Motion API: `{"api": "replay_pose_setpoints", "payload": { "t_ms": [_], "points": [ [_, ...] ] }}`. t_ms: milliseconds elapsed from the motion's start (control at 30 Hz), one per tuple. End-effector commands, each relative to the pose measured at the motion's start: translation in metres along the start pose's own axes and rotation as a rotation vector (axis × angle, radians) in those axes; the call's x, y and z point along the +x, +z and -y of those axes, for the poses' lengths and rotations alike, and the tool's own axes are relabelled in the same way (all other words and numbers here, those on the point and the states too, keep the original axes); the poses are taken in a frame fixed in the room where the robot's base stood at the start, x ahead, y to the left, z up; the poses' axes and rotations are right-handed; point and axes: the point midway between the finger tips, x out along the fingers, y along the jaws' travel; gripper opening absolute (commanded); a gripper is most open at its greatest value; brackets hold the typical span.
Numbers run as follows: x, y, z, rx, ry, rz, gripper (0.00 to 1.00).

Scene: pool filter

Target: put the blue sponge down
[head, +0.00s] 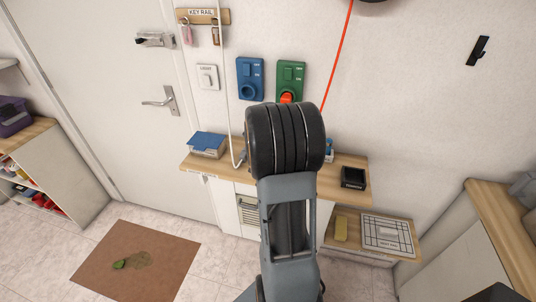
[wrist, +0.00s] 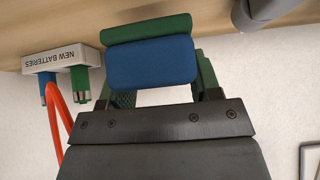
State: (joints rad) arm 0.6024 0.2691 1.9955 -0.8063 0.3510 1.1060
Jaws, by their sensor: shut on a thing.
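The blue sponge (wrist: 150,62) has a green layer along one long side. In the wrist view it sits between the two green fingers of my gripper (wrist: 156,80), which is shut on it. The wooden shelf surface (wrist: 225,22) lies beyond the sponge, and I cannot tell whether the sponge touches it. In the head view my arm hides the gripper and the sponge. The wooden shelf (head: 343,164) shows there on both sides of the arm.
A blue-topped box (head: 207,144) and a black tray (head: 353,178) stand on the shelf. A yellow block (head: 341,228) is lower down.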

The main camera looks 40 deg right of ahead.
Motion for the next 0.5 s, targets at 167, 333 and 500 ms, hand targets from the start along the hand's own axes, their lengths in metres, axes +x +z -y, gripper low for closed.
{"api": "replay_pose_setpoints", "payload": {
  "t_ms": [167,333,500],
  "points": [
    [0.021,0.013,0.002,-0.004,0.001,0.004,0.32],
    [0.030,0.019,0.002,-0.002,0.000,0.001,0.32],
    [0.030,0.019,0.002,-0.001,0.000,0.000,0.32]
  ]
}}
